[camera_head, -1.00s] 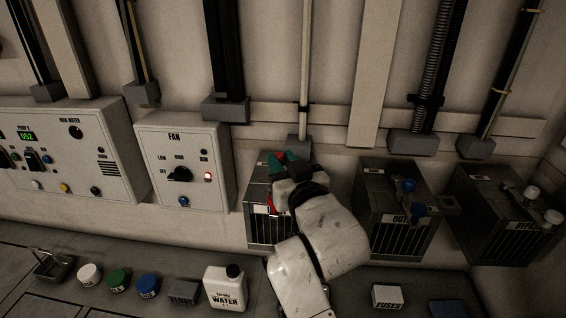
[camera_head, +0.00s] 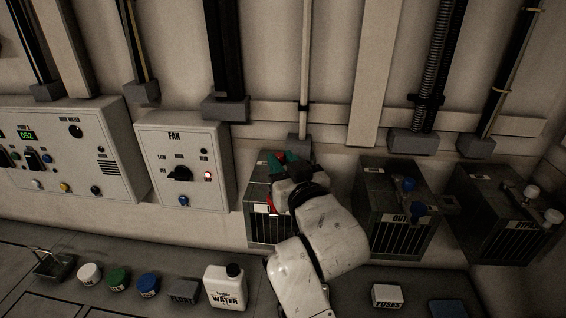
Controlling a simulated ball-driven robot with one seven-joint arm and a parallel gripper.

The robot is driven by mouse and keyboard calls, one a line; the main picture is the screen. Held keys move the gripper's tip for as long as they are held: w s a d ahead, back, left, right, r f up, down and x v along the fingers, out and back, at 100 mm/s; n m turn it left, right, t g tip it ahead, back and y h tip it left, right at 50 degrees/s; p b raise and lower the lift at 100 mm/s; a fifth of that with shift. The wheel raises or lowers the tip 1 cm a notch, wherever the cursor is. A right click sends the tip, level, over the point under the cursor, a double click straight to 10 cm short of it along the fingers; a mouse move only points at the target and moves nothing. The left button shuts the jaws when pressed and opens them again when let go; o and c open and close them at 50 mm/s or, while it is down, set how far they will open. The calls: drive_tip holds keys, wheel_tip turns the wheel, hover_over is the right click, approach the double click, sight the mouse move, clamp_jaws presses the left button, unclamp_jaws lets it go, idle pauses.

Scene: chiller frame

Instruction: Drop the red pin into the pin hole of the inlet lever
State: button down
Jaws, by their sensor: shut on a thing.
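The inlet box (camera_head: 270,232) is a dark metal case with a grilled front, left of the OUT box. My gripper (camera_head: 284,172) is over its top and seems shut on the red pin, a small bit of red (camera_head: 281,156) showing at the fingertips. Green parts (camera_head: 268,159), perhaps the inlet lever, show beside the fingers. Another red piece (camera_head: 270,205) shows at the box's front, below the gripper; I cannot tell what it is. My wrist and arm cover the box's right side. The pin hole is hidden.
The OUT box (camera_head: 391,236) with blue knobs stands close to the right, and the bypass box (camera_head: 493,240) beyond it. The fan panel (camera_head: 218,148) is on the left. A water jug (camera_head: 225,288) and a fuses box (camera_head: 387,296) stand on the bench below.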

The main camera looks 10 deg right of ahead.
drive_tip(key=shift+f+b, duration=1.05)
drive_tip(key=shift+f, duration=0.4)
drive_tip(key=c, duration=1.3)
unclamp_jaws()
drive_tip(key=o, duration=0.5)
drive_tip(key=shift+f, duration=0.15)
drive_tip(key=s, duration=0.3)
drive_tip(key=s+d+b, duration=0.1)
drive_tip(key=s, duration=0.3)
drive_tip(key=s+b, duration=0.1)
drive_tip(key=s, duration=0.2)
drive_tip(key=shift+s+d+r, duration=0.2)
drive_tip(key=shift+s+d, duration=0.15)
drive_tip(key=shift+d, duration=0.05)
